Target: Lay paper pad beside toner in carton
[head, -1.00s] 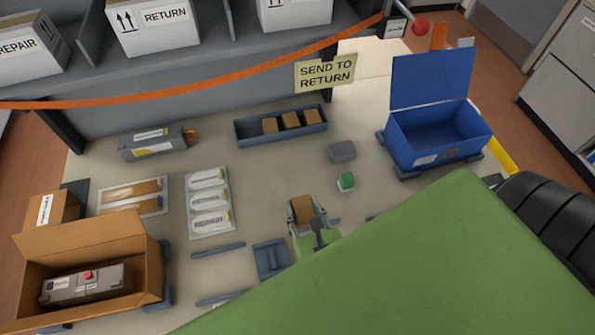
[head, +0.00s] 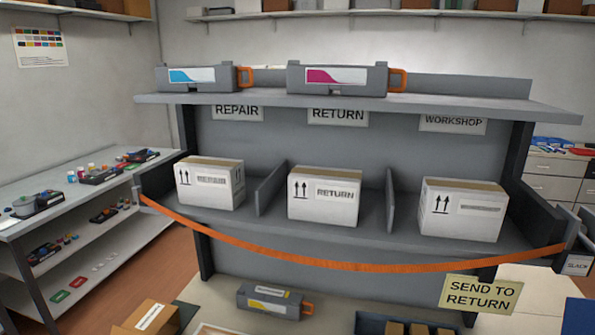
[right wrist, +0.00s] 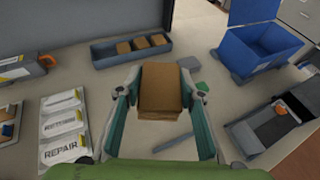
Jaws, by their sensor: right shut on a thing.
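The brown paper pad (right wrist: 160,90) is between the two teal fingers of my right gripper (right wrist: 162,96) in the right wrist view. The fingers are shut on its sides, and it is held above the pale table. The open carton with the toner in it is outside both current views. A grey toner cartridge with a yellow label (head: 270,302) lies on the table at the bottom of the head view. It also shows at the left edge of the right wrist view (right wrist: 22,70). My left gripper is not in view.
A grey tray (right wrist: 120,62) holds three brown pads. An open blue bin (right wrist: 262,50) stands at the back right. Printed cards (right wrist: 65,125) lie at the left. A shelf with white boxes (head: 325,197) and an orange strap (head: 340,266) rises behind the table. A small brown box (head: 145,320) stands lower left.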

